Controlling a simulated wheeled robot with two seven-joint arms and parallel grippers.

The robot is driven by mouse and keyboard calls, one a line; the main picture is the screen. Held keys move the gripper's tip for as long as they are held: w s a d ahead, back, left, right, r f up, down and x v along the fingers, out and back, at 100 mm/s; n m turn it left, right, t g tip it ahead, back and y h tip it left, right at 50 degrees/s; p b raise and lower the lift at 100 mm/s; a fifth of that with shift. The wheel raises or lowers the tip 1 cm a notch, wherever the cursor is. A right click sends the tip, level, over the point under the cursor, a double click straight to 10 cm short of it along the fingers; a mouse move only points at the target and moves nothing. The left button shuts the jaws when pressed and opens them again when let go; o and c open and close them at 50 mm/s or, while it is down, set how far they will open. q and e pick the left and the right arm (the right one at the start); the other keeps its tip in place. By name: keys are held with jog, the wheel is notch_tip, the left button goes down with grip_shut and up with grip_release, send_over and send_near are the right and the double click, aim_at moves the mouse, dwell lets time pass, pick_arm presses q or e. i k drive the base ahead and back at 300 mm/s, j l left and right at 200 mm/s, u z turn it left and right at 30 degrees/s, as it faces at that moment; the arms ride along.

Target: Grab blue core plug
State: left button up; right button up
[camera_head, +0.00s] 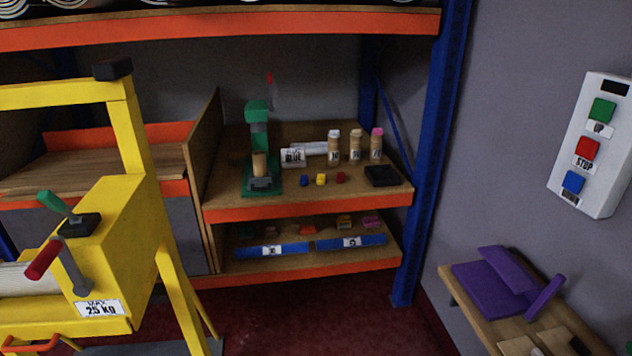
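The blue core plug (304,181) is a small blue piece on the upper wooden shelf of the orange-edged rack. It sits just left of a yellow plug (321,180) and a red plug (340,178). A green press-like device (258,150) stands to its left with a tan cylinder at its front. Neither of my grippers shows in the head view.
Several capped bottles (334,146) stand behind the plugs, with a black pad (381,176) to the right. A yellow machine (110,235) with levers fills the left. A blue post (432,150) bounds the rack. A purple item (489,288) lies on a side shelf at right.

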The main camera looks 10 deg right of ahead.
aim_at(303, 180)
jog(key=i, duration=2.9)
jog(key=l+z, duration=0.05)
jog(key=l, duration=0.1)
